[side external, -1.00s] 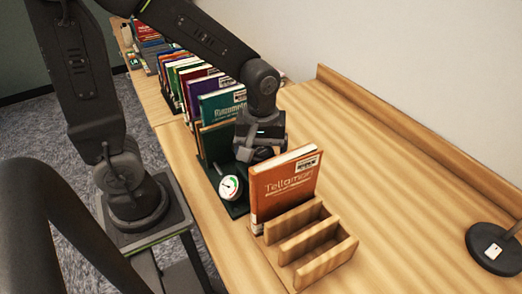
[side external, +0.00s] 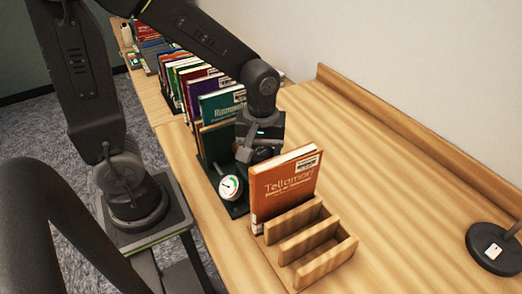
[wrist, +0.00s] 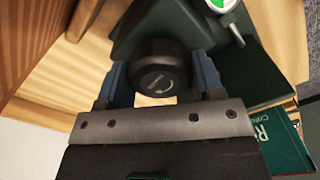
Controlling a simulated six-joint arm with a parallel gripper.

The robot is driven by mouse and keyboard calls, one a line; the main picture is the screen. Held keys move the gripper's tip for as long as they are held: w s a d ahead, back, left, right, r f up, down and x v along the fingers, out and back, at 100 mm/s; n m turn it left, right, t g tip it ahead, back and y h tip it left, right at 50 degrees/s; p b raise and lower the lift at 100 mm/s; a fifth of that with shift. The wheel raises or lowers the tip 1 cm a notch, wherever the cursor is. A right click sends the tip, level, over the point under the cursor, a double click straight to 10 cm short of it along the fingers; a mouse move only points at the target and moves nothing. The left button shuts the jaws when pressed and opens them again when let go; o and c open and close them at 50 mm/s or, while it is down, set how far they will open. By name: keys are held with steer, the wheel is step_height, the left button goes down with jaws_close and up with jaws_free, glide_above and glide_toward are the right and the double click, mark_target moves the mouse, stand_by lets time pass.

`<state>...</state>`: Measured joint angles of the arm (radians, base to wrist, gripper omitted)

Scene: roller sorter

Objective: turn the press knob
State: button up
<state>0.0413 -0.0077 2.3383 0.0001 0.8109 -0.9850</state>
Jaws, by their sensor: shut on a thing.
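The press knob (wrist: 160,78) is a round black knob with a curved arrow on its face, on the dark green press (wrist: 240,72) in the wrist view. My gripper (wrist: 160,68) is shut on it, one blue-padded finger on each side. In the side external view my gripper (side external: 250,155) is over the press (side external: 238,208), and the arm hides the knob there. A white round gauge (side external: 230,188) with a coloured arc sits at the press's front. A teal book (side external: 222,105) stands upright at the press.
An orange book (side external: 283,190) stands in a slotted wooden rack (side external: 335,262) just in front of the press. A row of upright books (side external: 185,78) runs behind. A black round stand (side external: 495,248) is at the right; the table (side external: 400,185) between is clear.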

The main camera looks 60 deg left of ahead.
mark_target(261, 150)
steer(key=m, duration=0.5)
steer(key=shift+m, duration=0.3)
steer(key=m, duration=1)
steer(key=shift+m, duration=0.4)
steer(key=m, duration=0.5)
steer(key=o, duration=0.9)
step_height(261, 150, up, 14)
steer(key=shift+f, duration=0.1)
